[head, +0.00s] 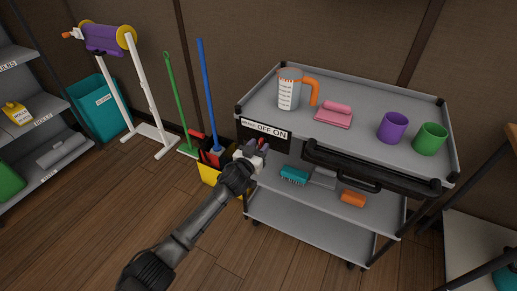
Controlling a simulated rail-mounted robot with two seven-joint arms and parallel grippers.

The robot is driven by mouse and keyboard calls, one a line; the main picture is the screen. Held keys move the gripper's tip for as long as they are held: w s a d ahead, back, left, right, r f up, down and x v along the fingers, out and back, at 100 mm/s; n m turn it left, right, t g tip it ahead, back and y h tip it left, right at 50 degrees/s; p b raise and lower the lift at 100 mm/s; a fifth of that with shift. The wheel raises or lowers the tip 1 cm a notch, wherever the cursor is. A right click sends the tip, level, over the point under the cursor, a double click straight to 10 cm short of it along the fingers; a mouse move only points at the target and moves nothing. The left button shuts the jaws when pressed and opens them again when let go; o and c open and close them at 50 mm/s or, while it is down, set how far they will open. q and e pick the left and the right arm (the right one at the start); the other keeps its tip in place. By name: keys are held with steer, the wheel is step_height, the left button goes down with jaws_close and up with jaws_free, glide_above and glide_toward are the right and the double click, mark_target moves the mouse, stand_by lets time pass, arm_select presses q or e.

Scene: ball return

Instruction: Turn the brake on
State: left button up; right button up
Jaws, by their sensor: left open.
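A grey utility cart (355,115) stands at the right. On its front left corner is a black brake panel with a white label (264,129) reading "OFF ON". My left gripper (262,147) is open just below this label, close to the panel. The gripper covers the lower part of the panel, so I cannot make out the brake lever or its setting.
The cart top holds a measuring jug (289,92), a pink sponge-like item (333,114), a purple cup (392,127) and a green cup (430,139). A black handle (345,172) juts from its front. A yellow bucket (210,177) stands left. The floor in front is clear.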

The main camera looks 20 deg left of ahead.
arm_select(q)
jaws_close()
stand_by(0.4)
steer(key=shift+r+m+p, duration=0.15)
steer(key=shift+m+p, duration=0.65)
steer(key=shift+m, duration=0.4)
steer(key=m+p, duration=0.1)
steer(key=m, duration=0.1)
steer(key=shift+m, duration=0.4)
steer(key=m, duration=0.3)
steer(key=shift+a+p, duration=0.1)
steer(key=shift+p, duration=0.3)
steer(key=shift+m, duration=2)
